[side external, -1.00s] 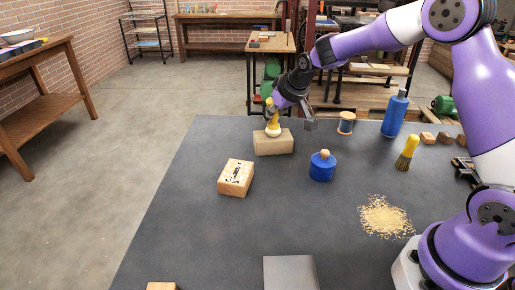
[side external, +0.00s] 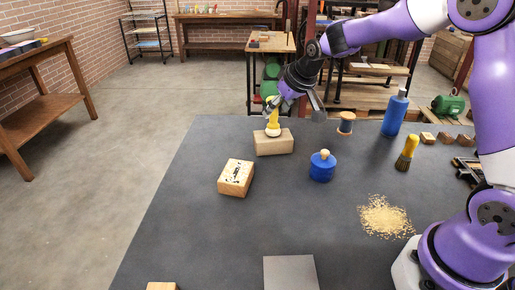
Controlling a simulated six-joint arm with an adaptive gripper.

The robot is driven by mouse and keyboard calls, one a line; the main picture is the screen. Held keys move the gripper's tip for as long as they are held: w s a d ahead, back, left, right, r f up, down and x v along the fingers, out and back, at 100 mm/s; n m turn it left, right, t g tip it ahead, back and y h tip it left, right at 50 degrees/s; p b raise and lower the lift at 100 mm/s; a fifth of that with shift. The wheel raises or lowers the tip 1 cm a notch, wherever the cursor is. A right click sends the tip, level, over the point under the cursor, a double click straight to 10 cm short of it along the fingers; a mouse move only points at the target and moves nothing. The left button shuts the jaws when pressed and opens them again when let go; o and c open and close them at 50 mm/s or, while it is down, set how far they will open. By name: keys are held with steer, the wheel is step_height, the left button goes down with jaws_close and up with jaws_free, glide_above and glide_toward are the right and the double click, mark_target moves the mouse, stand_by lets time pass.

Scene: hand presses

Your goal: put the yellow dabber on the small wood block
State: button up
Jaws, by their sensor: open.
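The yellow dabber (side external: 273,124) has a yellow handle and a pale round base. It stands upright on top of the small wood block (side external: 274,145) at the back of the dark table. My gripper (side external: 294,106) is open, just above and to the right of the dabber. One finger is close by the dabber's handle and the other is to the right of it. I cannot tell whether the near finger touches the handle.
A stamped wood block (side external: 236,177), a blue pot with a wooden knob (side external: 322,166) and a spool (side external: 345,123) stand nearby. A blue bottle (side external: 394,114), a yellow-handled brush (side external: 407,153) and a pile of grains (side external: 384,215) are to the right.

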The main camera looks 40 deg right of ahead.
steer(key=v, duration=0.8)
steer(key=s+a, duration=0.2)
steer(key=s, duration=0.8)
steer(key=s+a+n+g, duration=0.1)
steer(key=s+a, duration=0.2)
steer(key=s, duration=0.6)
steer(key=shift+s+a+y, duration=0.2)
steer(key=shift+s+y, duration=0.1)
steer(key=shift+s, duration=0.1)
steer(key=shift+f, duration=0.1)
